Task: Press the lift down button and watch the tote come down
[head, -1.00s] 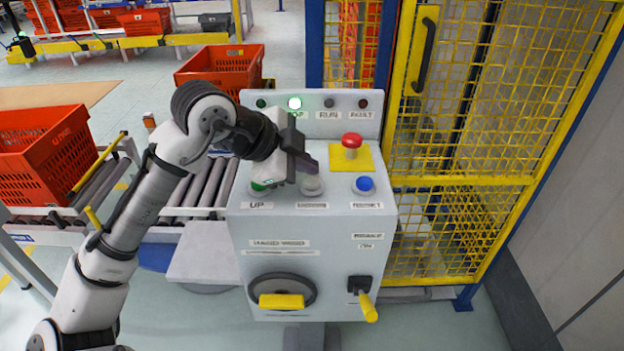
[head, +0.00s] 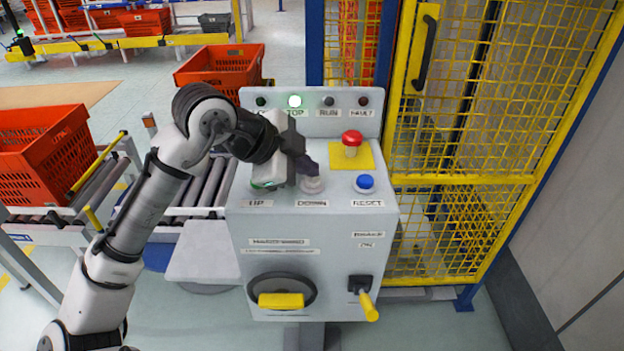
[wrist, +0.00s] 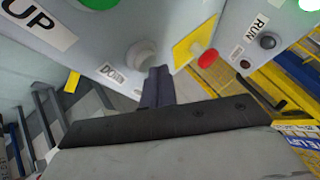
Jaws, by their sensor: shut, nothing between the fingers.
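The grey control box (head: 313,275) stands in front of me with a green UP button (head: 262,185), a pale DOWN button (head: 312,184) and a blue RESET button (head: 365,183). My gripper (head: 308,166) is shut and empty, just above and behind the DOWN button. In the wrist view my shut fingers (wrist: 158,88) are close beside the DOWN button (wrist: 141,55); I cannot tell whether they touch it. The TOP lamp (head: 295,102) is lit; the RUN lamp (head: 329,102) looks dark. The lift tote is not clearly visible.
A red mushroom button on a yellow plate (head: 351,150) stands right of my gripper. A yellow mesh fence (head: 440,180) closes off the right side. An orange tote (head: 45,155) is on the left conveyor, and another (head: 222,62) stands behind the box.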

